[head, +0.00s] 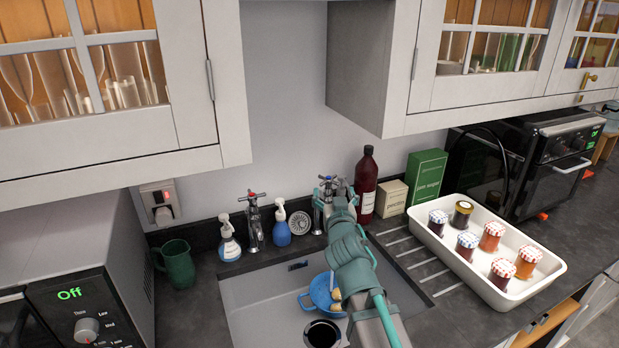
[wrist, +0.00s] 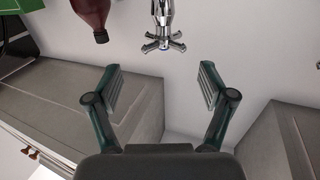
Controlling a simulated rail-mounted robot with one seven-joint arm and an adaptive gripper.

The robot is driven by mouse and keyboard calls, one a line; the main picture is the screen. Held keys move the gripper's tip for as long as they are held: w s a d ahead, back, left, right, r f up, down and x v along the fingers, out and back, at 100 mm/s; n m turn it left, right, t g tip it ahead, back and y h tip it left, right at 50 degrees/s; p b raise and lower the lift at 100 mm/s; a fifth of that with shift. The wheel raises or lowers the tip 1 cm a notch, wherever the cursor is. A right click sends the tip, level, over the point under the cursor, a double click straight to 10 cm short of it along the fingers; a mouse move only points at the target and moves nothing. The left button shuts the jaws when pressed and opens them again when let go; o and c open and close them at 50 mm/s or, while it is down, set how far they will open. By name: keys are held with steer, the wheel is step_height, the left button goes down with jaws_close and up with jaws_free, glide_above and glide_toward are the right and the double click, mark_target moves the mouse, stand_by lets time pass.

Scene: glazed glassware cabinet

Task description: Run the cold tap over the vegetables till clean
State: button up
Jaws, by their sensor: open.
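The cold tap (head: 318,216), chrome with a blue mark on top, stands at the back right of the sink, partly hidden by my gripper (head: 334,192). In the wrist view its cross-shaped handle (wrist: 162,43) lies beyond and between the fingertips of my gripper (wrist: 160,84). My gripper is open and empty, and the handle looks clear of the fingers. A blue pan or colander (head: 318,290) sits in the sink (head: 255,295). Something pale yellow (head: 336,294) shows in it, mostly hidden by my arm. No running water is visible.
A red-marked tap (head: 254,225) and two soap bottles (head: 230,243) (head: 281,228) stand left of the cold tap. A dark red bottle (head: 366,188) stands close to its right. A white tray (head: 490,262) of jars is farther right. Cabinets (head: 120,150) hang above.

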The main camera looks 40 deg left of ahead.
mark_target(328, 182)
steer(key=p+x, duration=0.1)
steer(key=x, duration=0.4)
steer(key=p+x, duration=0.1)
steer(key=x, duration=0.4)
steer(key=shift+a+p, duration=0.4)
steer(key=shift+a, duration=0.1)
steer(key=c, duration=1)
